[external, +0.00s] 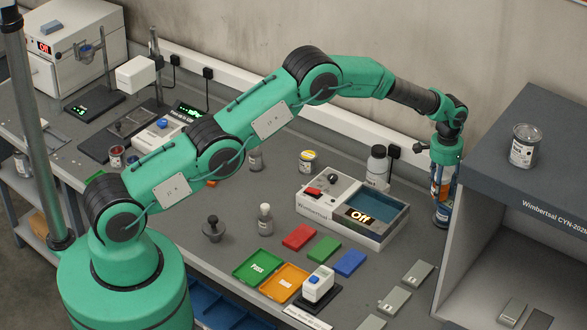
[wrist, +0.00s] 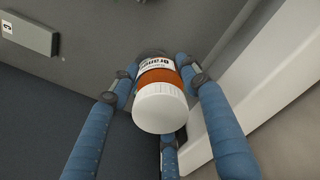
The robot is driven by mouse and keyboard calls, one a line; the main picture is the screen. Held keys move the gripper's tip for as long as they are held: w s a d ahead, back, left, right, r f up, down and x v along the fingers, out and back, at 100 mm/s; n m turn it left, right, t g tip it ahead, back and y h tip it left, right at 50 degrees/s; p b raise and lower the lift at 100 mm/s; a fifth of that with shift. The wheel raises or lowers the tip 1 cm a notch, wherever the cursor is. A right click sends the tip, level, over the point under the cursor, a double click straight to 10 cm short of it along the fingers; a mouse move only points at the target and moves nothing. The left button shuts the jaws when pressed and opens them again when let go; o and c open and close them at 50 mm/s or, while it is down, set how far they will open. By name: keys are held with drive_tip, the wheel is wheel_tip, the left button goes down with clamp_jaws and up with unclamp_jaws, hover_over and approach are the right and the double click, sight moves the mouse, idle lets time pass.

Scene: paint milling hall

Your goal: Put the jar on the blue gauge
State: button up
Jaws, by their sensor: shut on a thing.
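My gripper (external: 442,212) points down with its blue fingers shut around a jar (external: 437,187), at the right end of the bench near the grey cabinet. The wrist view shows the jar (wrist: 160,105) between the fingers, with a white lid toward the camera and an orange and white label. The fingers partly cover it in the external view. A flat blue block (external: 349,262), the only blue one in its row and apparently the blue gauge, lies on the bench, left of and nearer the camera than my gripper. Its top looks bare.
Red (external: 299,237) and green (external: 324,249) blocks lie beside the blue one. Several grey blocks (external: 418,273) lie to the right. The grey cabinet (external: 500,150) bears a tin (external: 524,146).

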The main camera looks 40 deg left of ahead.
drive_tip(key=shift+f, duration=0.35)
drive_tip(key=o, duration=1.3)
drive_tip(key=shift+c, duration=0.2)
drive_tip(key=shift+r, duration=0.15)
drive_tip(key=shift+r+b, duration=0.65)
drive_tip(key=shift+r, duration=5.35)
